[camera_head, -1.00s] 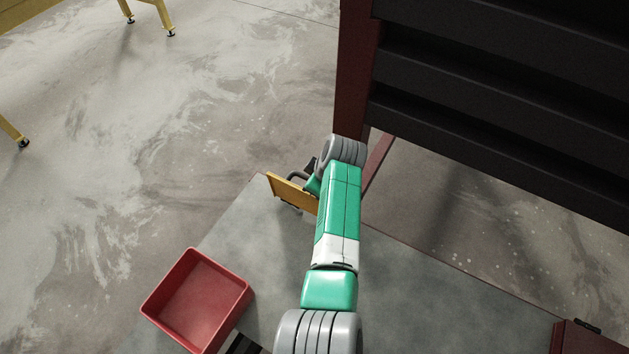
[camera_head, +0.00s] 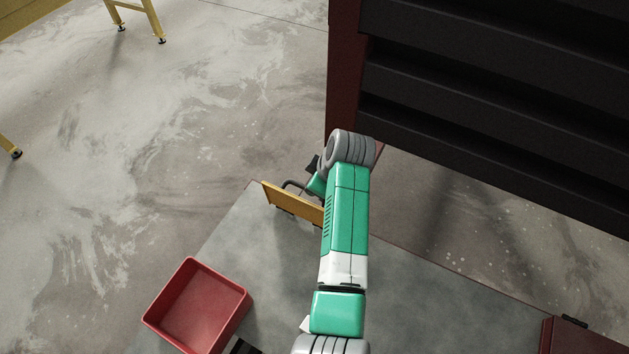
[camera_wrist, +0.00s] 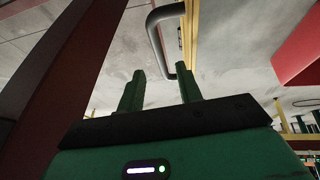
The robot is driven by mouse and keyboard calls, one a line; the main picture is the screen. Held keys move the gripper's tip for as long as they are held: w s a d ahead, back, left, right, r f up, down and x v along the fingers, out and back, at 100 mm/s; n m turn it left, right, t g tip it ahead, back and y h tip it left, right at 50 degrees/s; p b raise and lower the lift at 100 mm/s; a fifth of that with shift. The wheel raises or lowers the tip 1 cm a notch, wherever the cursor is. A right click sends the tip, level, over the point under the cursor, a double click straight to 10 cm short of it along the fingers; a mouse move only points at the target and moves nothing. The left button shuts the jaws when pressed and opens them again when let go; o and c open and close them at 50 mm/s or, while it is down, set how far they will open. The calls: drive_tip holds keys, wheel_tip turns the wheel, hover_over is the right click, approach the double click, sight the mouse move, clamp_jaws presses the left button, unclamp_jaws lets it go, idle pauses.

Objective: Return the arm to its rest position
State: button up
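My gripper (camera_wrist: 160,90) shows in the wrist view as two green fingers standing apart, with nothing gripped between them. A dark curved handle (camera_wrist: 156,35) on a yellow board (camera_wrist: 189,35) lies beyond the fingertips; its lower end appears in line with the gap, and contact cannot be told. In the head view my green and white arm reaches forward over the grey table (camera_head: 275,265). The yellow board (camera_head: 288,202) stands at the table's far edge, just left of my arm's end. The handle is partly visible behind it, and the fingers are mostly hidden there.
A red open bin (camera_head: 203,308) sits on the table at the lower left and looks empty. A large dark slatted rack with a dark red post (camera_head: 343,75) stands close beyond the arm's end. A dark red object (camera_head: 580,337) is at the lower right.

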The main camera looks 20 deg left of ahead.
idle(0.4)
drive_tip(key=d+r+m+t, duration=0.1)
drive_tip(key=r+m+t, duration=0.25)
drive_tip(key=r, duration=0.65)
drive_tip(key=w+d+r+m+t, duration=0.15)
drive_tip(key=r+t, duration=0.25)
drive_tip(key=r, duration=0.5)
drive_tip(key=d+r+m+t, duration=0.2)
drive_tip(key=r+m+t, duration=0.15)
drive_tip(key=r, duration=0.65)
drive_tip(key=s+d+r+m+t+h, duration=0.2)
drive_tip(key=s+d+r+m+t, duration=0.3)
drive_tip(key=s+r, duration=0.65)
drive_tip(key=s+d+r+m+t+h, duration=0.25)
drive_tip(key=s+d+r+t, duration=0.3)
drive_tip(key=s+r, duration=0.6)
wheel_tip(320, 180, up, 26)
drive_tip(key=t+p, duration=0.1)
drive_tip(key=p, duration=2.4)
drive_tip(key=shift+s+a+m+y, duration=0.15)
drive_tip(key=shift+s+m+y, duration=0.05)
drive_tip(key=shift+m+y, duration=0.15)
